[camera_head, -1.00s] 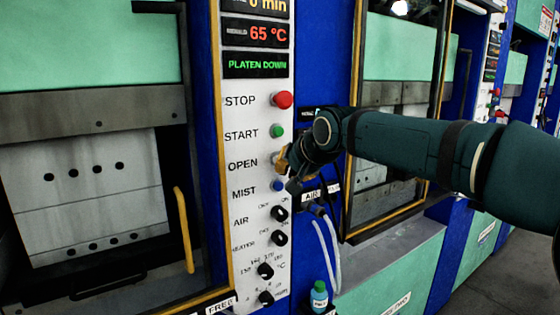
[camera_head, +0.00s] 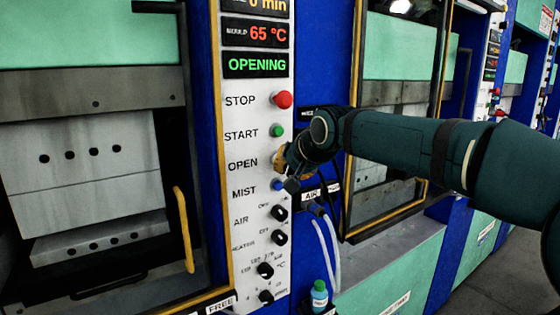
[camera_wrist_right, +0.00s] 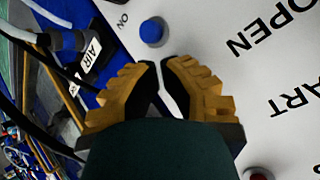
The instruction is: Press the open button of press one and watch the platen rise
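Press one fills the left of the head view, with its white control panel (camera_head: 262,190). Its display (camera_head: 257,65) reads OPENING in green. The grey platen (camera_head: 90,87) stands above with the upper mould half (camera_head: 85,160), and a gap shows above the lower mould half (camera_head: 100,239). My right gripper (camera_head: 281,160) is at the panel beside the OPEN label (camera_head: 243,163), its tips over the open button, which is hidden. In the wrist view the two yellow fingers (camera_wrist_right: 161,64) are together, with nothing seen between them. My left gripper is out of view.
The red stop button (camera_head: 283,100) and green start button (camera_head: 277,131) sit above my gripper; the blue mist button (camera_head: 278,186) is close below. Hoses (camera_head: 328,245) and a small bottle (camera_head: 319,296) are beside the panel. A yellow handle (camera_head: 184,230) stands at the press opening.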

